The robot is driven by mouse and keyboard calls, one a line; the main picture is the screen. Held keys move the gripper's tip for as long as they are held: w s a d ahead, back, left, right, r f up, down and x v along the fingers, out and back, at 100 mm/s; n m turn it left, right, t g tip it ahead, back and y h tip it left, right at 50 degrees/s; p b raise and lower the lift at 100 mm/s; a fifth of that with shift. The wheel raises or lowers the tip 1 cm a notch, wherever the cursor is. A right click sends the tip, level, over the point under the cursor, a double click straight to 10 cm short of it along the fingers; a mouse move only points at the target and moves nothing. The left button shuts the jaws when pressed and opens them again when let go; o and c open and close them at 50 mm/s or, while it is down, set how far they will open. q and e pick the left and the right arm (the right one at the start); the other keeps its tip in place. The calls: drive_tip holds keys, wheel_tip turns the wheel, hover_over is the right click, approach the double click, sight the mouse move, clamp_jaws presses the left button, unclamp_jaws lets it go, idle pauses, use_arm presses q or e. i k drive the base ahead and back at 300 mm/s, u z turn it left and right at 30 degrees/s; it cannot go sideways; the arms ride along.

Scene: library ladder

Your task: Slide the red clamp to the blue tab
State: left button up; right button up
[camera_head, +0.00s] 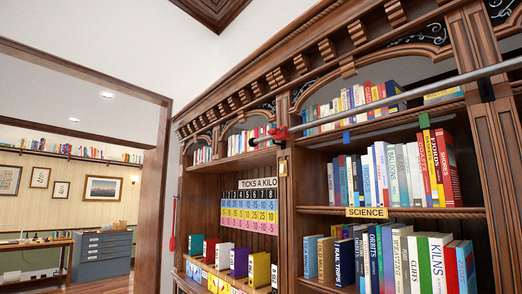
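The red clamp (279,133) sits on a long grey metal rail (400,102) that runs across the front of the bookcase. It is near the rail's left end, in front of the post between two bookcase bays. The blue tab (346,137) hangs at the edge of the upper shelf, just below the rail. It is to the right of the clamp, with a clear gap between them. Neither of my grippers is in view.
A green tab (424,120) hangs farther right along the same shelf edge. A dark bracket (485,90) meets the rail near the right post. Books fill the shelves, one labelled SCIENCE (367,212). An open room with a grey cabinet (101,252) lies at left.

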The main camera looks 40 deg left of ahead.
sight(282, 135)
drive_tip(key=u, duration=1.6)
drive_tip(key=k, duration=0.4)
drive_tip(key=u, duration=1.05)
drive_tip(key=k, duration=1)
drive_tip(key=u, duration=0.55)
drive_tip(key=i, duration=1.4)
drive_tip(key=z, duration=0.25)
drive_tip(key=i, duration=2.4)
drive_tip(key=z, duration=0.6)
drive_tip(key=i, duration=1.95)
drive_tip(key=z, duration=1.25)
drive_tip(key=i, duration=1.05)
drive_tip(key=z, duration=1)
